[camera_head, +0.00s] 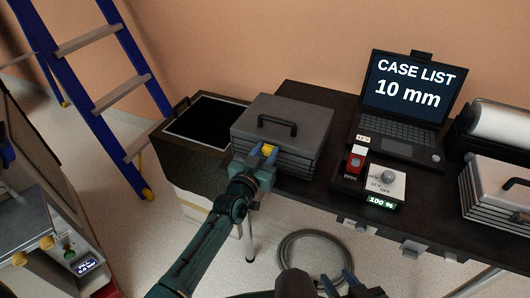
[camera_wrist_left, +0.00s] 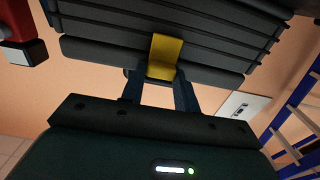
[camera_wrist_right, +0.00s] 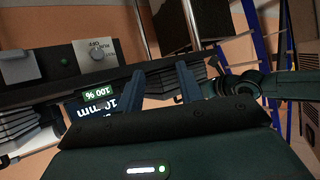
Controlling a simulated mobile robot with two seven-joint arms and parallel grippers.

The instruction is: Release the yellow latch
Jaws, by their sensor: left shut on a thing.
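The yellow latch (camera_head: 268,150) is on the front of a dark grey ribbed case (camera_head: 305,118) with a black top handle. In the left wrist view the latch (camera_wrist_left: 166,50) is a bent yellow tab over the case's edge. My left gripper (camera_head: 264,158) is at the case's front, shut on the latch; its fingers (camera_wrist_left: 158,84) are on both sides of the tab's lower end. My right gripper (camera_head: 337,282) is low at the front, below the table edge. In the right wrist view its fingers (camera_wrist_right: 160,72) are apart with nothing between them.
A laptop (camera_head: 408,105) reads "CASE LIST 10 mm". In front stand a red switch (camera_head: 357,160) and a white knob box (camera_head: 386,182). A black-topped tray (camera_head: 205,122) is left of the case, a lighter case (camera_head: 500,190) far right. A coiled cable (camera_head: 312,245) lies below.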

